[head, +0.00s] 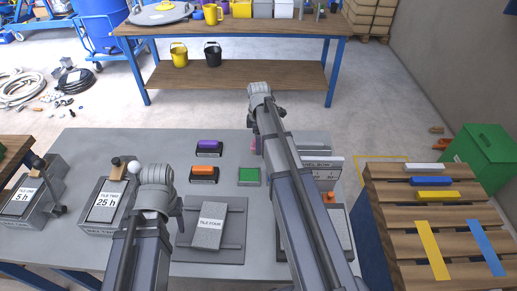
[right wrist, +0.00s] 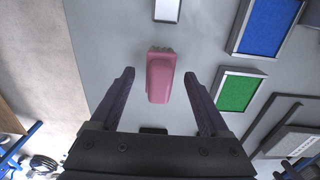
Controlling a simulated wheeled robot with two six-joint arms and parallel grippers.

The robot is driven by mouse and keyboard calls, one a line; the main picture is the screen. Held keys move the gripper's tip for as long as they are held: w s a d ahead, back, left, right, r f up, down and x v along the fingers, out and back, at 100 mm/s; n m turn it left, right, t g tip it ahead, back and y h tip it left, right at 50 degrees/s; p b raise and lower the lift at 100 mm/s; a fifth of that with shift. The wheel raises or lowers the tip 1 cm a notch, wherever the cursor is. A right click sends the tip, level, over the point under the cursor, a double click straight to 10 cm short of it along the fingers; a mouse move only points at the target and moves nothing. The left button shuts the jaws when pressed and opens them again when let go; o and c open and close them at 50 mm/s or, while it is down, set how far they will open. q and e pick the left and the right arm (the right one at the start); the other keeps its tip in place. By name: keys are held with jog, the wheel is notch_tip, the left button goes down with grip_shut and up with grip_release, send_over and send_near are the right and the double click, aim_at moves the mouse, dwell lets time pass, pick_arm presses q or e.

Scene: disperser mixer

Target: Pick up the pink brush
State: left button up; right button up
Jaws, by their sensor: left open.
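The pink brush (right wrist: 160,77) lies on the grey table top in the right wrist view, with pale bristles at its far end. My right gripper (right wrist: 161,75) is open, with one dark finger on each side of the brush and gaps on both sides. In the head view only a sliver of pink (head: 253,146) shows beside my right arm, which hides the rest. My left gripper (head: 160,176) is open over the left of the table; its fingers are mostly hidden by its wrist.
A purple brush (head: 208,147), an orange brush (head: 203,173) and a green pad (head: 249,174) lie nearby. A tilted tile board (head: 209,225) and lever boxes (head: 104,206) stand on the table. A wooden pallet stack (head: 430,210) is at right.

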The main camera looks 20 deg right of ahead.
grip_shut()
dwell(0.4)
pick_arm(q)
jog(key=shift+r, duration=0.15)
pick_arm(e)
jog(key=shift+r, duration=0.15)
notch_tip(320, 180, up, 10)
jog(key=p, duration=1)
pick_arm(q)
notch_tip(320, 180, up, 10)
pick_arm(e)
jog(key=c, duration=0.6)
grip_release()
grip_shut()
